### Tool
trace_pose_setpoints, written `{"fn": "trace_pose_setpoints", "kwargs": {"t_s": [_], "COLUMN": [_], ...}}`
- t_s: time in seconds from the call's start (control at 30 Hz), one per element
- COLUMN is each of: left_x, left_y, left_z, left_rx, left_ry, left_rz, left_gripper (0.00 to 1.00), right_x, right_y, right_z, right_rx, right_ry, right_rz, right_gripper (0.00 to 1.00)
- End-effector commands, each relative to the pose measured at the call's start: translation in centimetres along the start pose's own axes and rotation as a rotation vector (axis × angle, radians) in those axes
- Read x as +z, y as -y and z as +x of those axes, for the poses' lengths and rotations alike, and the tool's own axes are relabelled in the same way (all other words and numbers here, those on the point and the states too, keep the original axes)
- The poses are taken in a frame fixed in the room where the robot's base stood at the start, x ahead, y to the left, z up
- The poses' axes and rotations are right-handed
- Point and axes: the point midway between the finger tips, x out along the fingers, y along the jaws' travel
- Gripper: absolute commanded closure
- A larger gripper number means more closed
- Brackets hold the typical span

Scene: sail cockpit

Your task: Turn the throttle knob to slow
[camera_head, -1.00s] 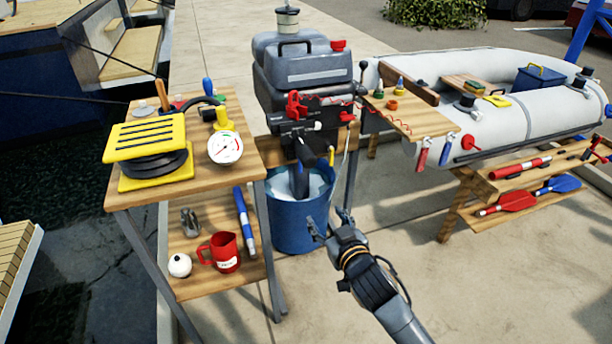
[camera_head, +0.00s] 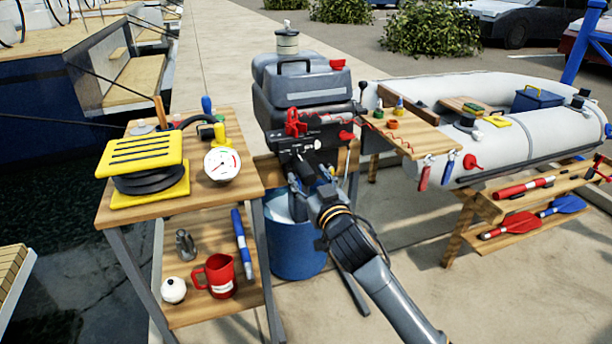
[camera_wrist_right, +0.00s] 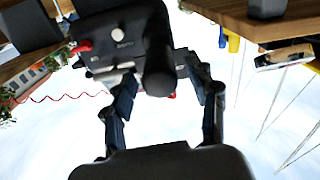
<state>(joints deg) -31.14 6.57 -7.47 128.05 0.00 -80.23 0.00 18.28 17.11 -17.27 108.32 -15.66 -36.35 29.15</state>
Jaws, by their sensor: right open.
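The grey outboard motor (camera_head: 300,88) stands upright in the middle of the head view. Its dark tiller handle (camera_head: 298,167) points down toward me and is partly hidden by my gripper. In the right wrist view the rounded end of the handle (camera_wrist_right: 160,68), the likely throttle knob, sits between my fingers. My right gripper (camera_head: 311,178) is open around the handle's end, with a finger on each side and gaps showing in the wrist view. No slow or fast marking is readable. My left gripper is not in view.
A blue bucket (camera_head: 292,245) of water stands below the motor. A small wooden shelf (camera_head: 415,140) and an inflatable boat (camera_head: 500,150) are at right.

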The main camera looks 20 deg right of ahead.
Motion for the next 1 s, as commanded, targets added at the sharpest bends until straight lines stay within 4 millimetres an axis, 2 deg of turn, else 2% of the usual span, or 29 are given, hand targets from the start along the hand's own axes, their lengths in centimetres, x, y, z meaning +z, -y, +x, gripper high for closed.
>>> {"fn": "trace_pose_setpoints", "kwargs": {"t_s": [0.1,0.2,0.5,0.53,0.8,1.0], "left_x": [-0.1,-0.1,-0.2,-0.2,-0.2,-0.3], "left_y": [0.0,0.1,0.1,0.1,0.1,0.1], "left_z": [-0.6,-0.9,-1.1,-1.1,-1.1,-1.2], "left_rx": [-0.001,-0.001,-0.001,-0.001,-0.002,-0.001], "left_ry": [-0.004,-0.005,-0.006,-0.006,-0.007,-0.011], "left_rz": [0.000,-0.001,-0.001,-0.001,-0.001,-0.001], "left_gripper": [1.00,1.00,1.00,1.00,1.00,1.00], "right_x": [0.0,0.0,0.0,0.0,0.0,0.0], "right_y": [0.0,0.0,0.0,0.0,0.0,0.1], "right_z": [1.4,2.0,2.3,2.2,2.2,2.2], "right_rx": [-0.001,-0.001,-0.001,-0.001,-0.001,-0.001], "right_ry": [-0.001,-0.001,0.000,0.000,0.000,0.000], "right_rz": [0.000,0.000,0.000,0.000,0.000,-0.006], "right_gripper": [0.42,0.42,0.42,0.44,0.97,0.97]}}
